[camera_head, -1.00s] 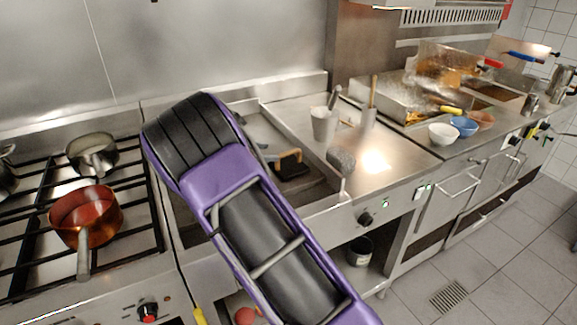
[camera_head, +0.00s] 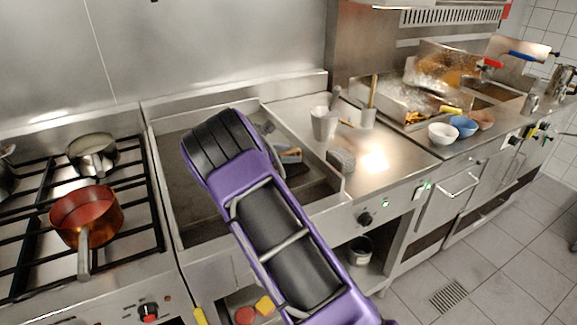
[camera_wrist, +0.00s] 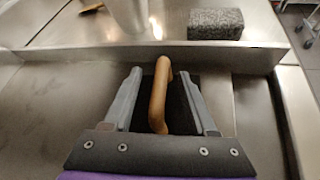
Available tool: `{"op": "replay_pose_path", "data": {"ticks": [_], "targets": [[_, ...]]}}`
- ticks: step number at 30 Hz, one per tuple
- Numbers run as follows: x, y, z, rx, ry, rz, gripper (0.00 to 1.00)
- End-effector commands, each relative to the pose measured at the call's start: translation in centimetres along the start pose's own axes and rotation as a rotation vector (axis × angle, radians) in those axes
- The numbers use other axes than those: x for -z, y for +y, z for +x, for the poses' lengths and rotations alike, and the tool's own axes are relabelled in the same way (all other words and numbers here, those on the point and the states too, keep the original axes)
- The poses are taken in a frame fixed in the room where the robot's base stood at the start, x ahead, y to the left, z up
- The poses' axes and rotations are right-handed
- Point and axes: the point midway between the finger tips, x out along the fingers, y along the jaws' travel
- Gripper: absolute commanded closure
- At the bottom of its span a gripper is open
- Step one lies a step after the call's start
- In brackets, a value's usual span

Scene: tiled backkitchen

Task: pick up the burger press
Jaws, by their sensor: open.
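The burger press, a dark flat plate with a tan wooden handle (camera_wrist: 158,98), is in the sunken griddle pan close to its far wall. In the wrist view the handle stands between my two grey fingers, with a visible gap on each side. The dark plate (camera_wrist: 181,112) lies beneath, partly hidden by the fingers and handle. My gripper (camera_wrist: 160,74) is open around the handle and does not hold it. In the head view my gripper (camera_head: 279,144) reaches into the right part of the pan, and its fingers and my arm mostly hide the press.
The griddle pan's raised wall (camera_wrist: 165,50) runs just beyond the fingers. A stove with a copper pan (camera_head: 86,214) is to the left. The pan's left part is clear.

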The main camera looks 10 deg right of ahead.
Motion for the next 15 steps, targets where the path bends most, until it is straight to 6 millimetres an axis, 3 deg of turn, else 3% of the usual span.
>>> {"op": "replay_pose_path", "data": {"ticks": [2,11,15], "targets": [[0.0,0.0,-0.03,0.0,0.0,0.0,0.46],[0.01,-0.01,-0.05,0.0,0.0,0.0,1.0],[0.01,-0.02,-0.05,0.0,0.0,-0.001,1.0]]}}
